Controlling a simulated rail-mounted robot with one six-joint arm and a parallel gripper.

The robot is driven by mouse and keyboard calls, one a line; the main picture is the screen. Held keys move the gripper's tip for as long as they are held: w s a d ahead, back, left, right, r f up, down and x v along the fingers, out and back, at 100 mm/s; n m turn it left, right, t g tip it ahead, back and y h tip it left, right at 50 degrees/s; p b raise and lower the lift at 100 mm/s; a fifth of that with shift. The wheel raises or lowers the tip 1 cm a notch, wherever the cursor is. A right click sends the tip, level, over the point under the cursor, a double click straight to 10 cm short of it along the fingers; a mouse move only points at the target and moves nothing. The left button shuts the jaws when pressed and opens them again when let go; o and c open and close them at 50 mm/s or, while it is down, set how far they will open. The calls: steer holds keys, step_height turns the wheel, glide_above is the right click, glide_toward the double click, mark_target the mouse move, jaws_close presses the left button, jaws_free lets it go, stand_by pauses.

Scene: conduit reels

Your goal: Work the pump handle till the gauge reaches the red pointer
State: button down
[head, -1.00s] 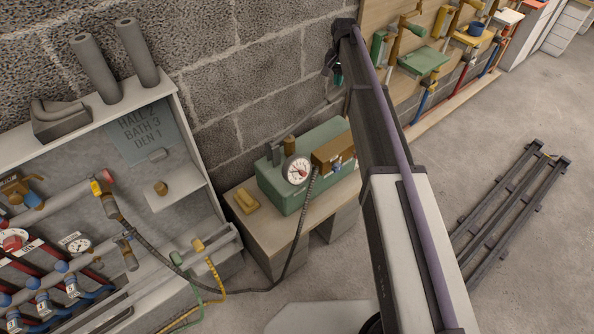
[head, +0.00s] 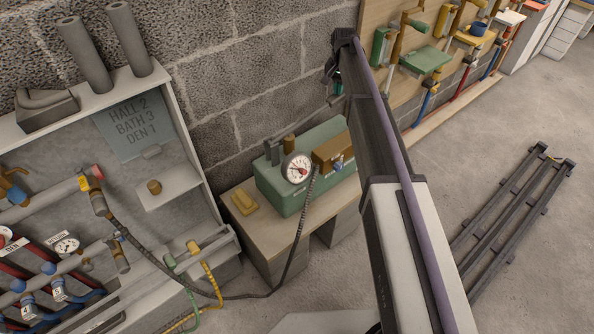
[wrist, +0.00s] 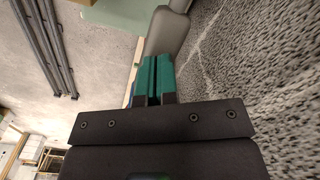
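The green pump box (head: 300,195) stands on a low wooden bench against the block wall. Its round white gauge (head: 297,168) faces me; the needle and red pointer are too small to read apart. A brown block (head: 333,148) sits on the box beside the gauge. My gripper (head: 335,82) is raised near the wall, above and behind the pump in the head view. In the wrist view its teal fingers (wrist: 152,76) are close together, with only a thin dark gap. A grey rounded bar (wrist: 166,32), possibly the pump handle, shows just past the fingertips; contact is unclear.
A dark hose (head: 285,285) runs from the pump to the pipe cabinet (head: 185,120) at left. A yellow block (head: 244,201) lies on the bench (head: 262,232). A board of valves and tools (head: 375,20) is at right. Dark rails (head: 510,215) lie on otherwise open floor.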

mark_target(337, 101)
steer(key=shift+f+b, duration=0.7)
steer(key=shift+f, duration=0.2)
steer(key=shift+a+f+b, duration=0.1)
steer(key=shift+f+b, duration=1.8)
step_height(337, 101, up, 12)
steer(key=p, duration=1.1)
steer(key=shift+f+p, duration=0.2)
steer(key=shift+p, duration=0.1)
steer(key=shift+f, duration=0.1)
